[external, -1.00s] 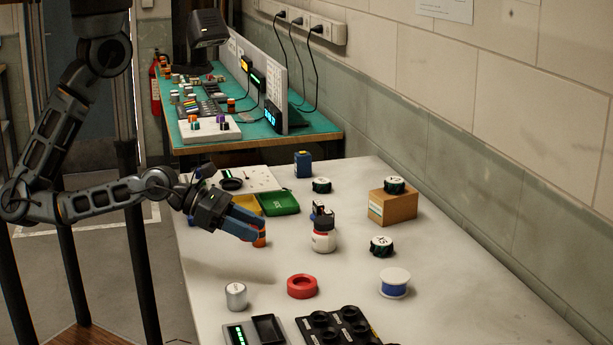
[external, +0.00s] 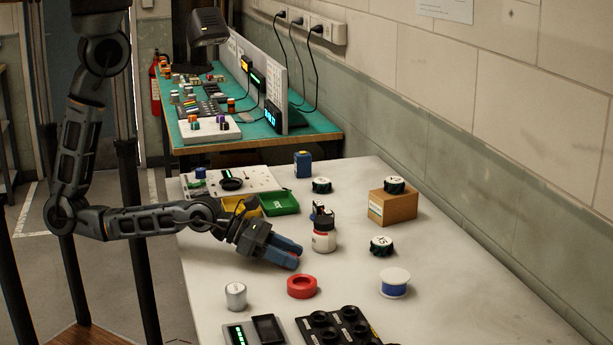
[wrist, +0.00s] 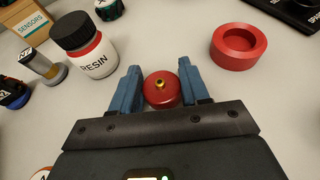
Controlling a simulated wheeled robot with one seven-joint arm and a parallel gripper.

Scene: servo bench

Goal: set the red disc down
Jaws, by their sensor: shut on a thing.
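The red disc (wrist: 160,94) with a small brass-coloured knob on top sits between the two blue fingers of my gripper (wrist: 162,88) in the wrist view. My gripper (external: 292,257) is shut on it. In the external view the fingers hide nearly all of the disc. The gripper is low over the grey bench, in front of the resin jar (external: 323,241) and just behind a red ring (external: 302,287). The ring also shows at upper right in the wrist view (wrist: 229,57), apart from the disc. I cannot tell whether the disc touches the bench.
The resin jar stands close to the left finger in the wrist view (wrist: 99,66). A silver cylinder (external: 236,296), a blue-and-white spool (external: 394,288) and a black tray with round wells (external: 365,333) are nearer the front. Bare bench lies between the ring and spool.

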